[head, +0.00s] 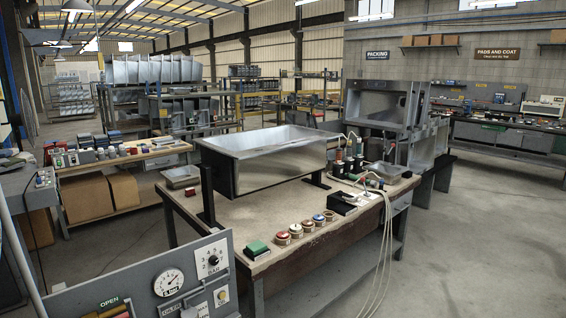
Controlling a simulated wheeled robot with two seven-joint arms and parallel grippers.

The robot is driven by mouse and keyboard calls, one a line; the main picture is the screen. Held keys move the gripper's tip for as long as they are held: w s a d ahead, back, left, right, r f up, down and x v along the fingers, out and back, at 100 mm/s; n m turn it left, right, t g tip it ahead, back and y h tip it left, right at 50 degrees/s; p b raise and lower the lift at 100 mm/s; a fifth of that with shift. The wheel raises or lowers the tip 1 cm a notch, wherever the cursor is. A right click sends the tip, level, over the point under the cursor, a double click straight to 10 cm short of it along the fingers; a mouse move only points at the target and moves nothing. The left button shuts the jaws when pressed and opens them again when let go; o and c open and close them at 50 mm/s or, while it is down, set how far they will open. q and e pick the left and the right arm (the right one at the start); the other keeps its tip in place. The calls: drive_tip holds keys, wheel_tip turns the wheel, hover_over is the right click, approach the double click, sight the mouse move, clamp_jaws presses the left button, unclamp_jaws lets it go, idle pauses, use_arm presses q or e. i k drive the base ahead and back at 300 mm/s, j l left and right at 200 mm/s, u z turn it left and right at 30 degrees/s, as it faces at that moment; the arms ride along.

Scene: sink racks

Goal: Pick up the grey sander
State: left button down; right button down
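A group of small upright hand tools (348,168) with dark bodies stands at the right end of the workbench (230,225), beside the steel sink. White hoses run to them. They are too small for me to tell for certain which one is the grey sander. Neither of my grippers is in view, and nothing is seen held.
A steel sink (265,146) stands raised on the bench. A green-topped block (257,248) and several round discs (296,231) line the front edge. A black tray (343,204) sits at right. A control panel (150,285) fills the lower left. The floor at right is clear.

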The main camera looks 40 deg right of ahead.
sight(348, 160)
drive_tip(key=z, duration=1.8)
drive_tip(key=i+l+z, duration=0.35)
drive_tip(key=i, duration=0.15)
drive_tip(key=i+l+z, duration=0.3)
drive_tip(key=i, duration=0.2)
drive_tip(key=i+z, duration=0.35)
drive_tip(key=i, duration=2)
